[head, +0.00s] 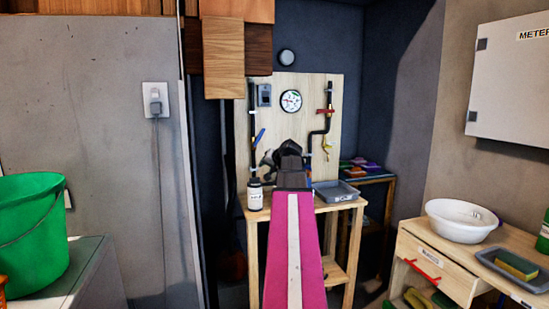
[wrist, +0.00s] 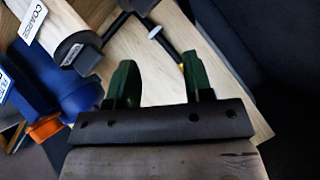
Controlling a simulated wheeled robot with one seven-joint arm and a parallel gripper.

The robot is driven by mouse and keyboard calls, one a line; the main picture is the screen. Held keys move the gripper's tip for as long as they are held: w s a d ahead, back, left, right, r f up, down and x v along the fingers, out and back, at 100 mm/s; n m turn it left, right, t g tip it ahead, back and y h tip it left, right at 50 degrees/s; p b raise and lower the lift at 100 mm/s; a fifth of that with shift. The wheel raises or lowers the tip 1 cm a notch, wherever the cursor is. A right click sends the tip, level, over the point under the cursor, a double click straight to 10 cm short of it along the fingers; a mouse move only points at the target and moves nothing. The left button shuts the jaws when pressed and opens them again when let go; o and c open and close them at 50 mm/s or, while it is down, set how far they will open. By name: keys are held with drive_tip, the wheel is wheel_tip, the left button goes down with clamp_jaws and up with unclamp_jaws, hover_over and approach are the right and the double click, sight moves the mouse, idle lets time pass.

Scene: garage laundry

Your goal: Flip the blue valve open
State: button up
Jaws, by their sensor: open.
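The blue valve handle (head: 260,137) is in the head view, slanted on the black pipe at the left side of the wooden panel (head: 312,88). My arm reaches forward over the bench, and its dark end (head: 290,150) is to the right of the blue handle and apart from it in the picture. The fingers are hidden there. In the wrist view my gripper (wrist: 161,84) is open, with two green fingers apart and nothing between them. I cannot make out the blue valve handle in the wrist view.
A gauge (head: 291,101), a red handle (head: 325,111) and a yellow handle (head: 327,145) are on the panel. A white bottle (head: 254,194) and a grey tray (head: 336,192) stand on the bench. A blue housing (wrist: 68,92) is close left of my fingers in the wrist view.

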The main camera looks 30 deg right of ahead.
drive_tip(key=a+f+g, duration=0.1)
drive_tip(key=a+f, duration=0.4)
drive_tip(key=f, duration=0.2)
drive_tip(key=shift+s+a+n+g+y, duration=0.15)
drive_tip(key=shift+s+n+g+y, duration=0.05)
drive_tip(key=shift+n+g+y, duration=0.1)
drive_tip(key=shift+f, duration=0.1)
